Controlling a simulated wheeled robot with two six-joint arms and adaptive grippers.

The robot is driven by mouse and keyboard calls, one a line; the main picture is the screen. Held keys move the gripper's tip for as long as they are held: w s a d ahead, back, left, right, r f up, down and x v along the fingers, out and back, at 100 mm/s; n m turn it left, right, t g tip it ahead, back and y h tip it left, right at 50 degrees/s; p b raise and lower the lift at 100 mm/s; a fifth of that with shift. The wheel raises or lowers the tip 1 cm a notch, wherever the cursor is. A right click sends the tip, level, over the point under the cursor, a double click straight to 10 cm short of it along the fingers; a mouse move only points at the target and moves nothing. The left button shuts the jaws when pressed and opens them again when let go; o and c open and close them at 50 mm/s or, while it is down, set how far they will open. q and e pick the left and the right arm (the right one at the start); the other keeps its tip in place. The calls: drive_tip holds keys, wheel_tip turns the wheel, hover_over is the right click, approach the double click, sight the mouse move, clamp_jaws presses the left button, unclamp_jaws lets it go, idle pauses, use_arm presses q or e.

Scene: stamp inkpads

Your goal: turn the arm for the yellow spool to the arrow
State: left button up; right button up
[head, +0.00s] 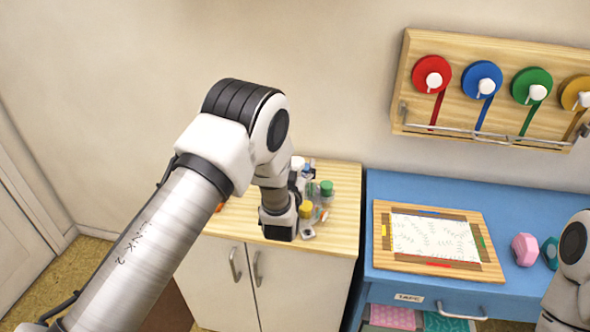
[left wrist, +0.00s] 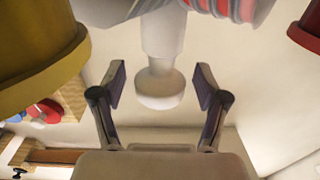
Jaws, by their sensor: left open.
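The yellow spool (head: 573,92) sits at the right end of the wall board, cut off by the picture edge. A small white piece (head: 584,100) shows on its front, and a yellow strip hangs below. I cannot make out an arrow. My left gripper is low over the wooden-topped cabinet, among small bottles, mostly hidden by its wrist in the head view. In the left wrist view the left gripper (left wrist: 161,88) is open. A white stem with a wide round end (left wrist: 160,90) shows between its fingers, with gaps at both sides. My right gripper is out of view.
The wall board (head: 490,127) also carries red (head: 431,75), blue (head: 481,79) and green (head: 531,86) spools, with a metal rail below. A framed sheet (head: 386,262) lies on the blue table (head: 400,185) beside pink (head: 525,249) and teal pieces. Bottles (head: 327,188) crowd the left gripper.

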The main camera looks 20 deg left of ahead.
use_arm(q)
drive_tip(key=v, duration=1.1)
drive_tip(key=shift+s, duration=0.3)
drive_tip(key=shift+f, duration=0.1)
